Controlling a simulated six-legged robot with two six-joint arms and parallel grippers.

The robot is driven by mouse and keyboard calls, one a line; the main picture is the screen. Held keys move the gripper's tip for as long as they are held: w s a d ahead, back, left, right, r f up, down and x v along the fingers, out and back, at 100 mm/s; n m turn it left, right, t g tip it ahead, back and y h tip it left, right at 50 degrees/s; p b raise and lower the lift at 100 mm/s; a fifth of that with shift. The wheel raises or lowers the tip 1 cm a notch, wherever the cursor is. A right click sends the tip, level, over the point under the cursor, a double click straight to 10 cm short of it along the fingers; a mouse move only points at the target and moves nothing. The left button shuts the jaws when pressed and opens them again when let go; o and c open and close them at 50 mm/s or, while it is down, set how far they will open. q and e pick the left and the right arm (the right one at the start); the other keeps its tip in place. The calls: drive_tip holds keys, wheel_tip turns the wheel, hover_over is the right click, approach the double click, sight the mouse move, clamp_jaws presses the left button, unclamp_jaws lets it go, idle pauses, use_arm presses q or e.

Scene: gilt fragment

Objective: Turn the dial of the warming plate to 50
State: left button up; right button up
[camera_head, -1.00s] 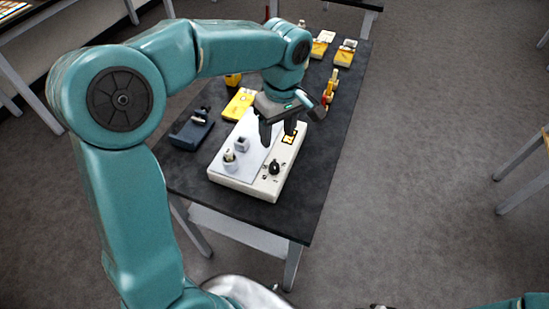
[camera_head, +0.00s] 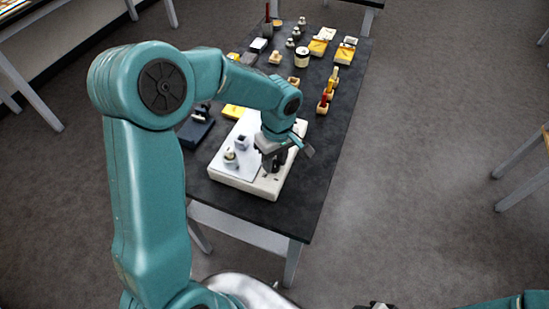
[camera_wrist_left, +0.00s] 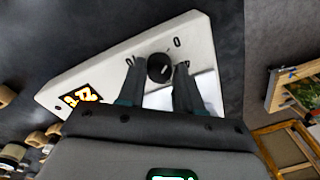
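The warming plate (camera_head: 225,181) is a white box with a pale top sheet on the near part of the black table. Its black dial (camera_wrist_left: 159,68) shows in the left wrist view with a light pointer mark; the gripper hides it in the head view. The lit orange display (camera_wrist_left: 80,97) is too blurred to read surely. My left gripper (camera_head: 271,166) is low over the plate's right part. In the left wrist view its fingers (camera_wrist_left: 159,78) are apart, one on each side of the dial; I cannot tell whether they touch it. Only a dark piece at the head view's bottom edge may be my right gripper.
A jar (camera_head: 230,158) and a small grey block (camera_head: 242,143) stand on the plate's sheet. A dark blue device (camera_head: 195,131) sits to its left. Yellow trays, weights and several small items fill the far table. The right table edge is close to the plate.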

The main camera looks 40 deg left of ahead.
use_arm(q)
clamp_jaws()
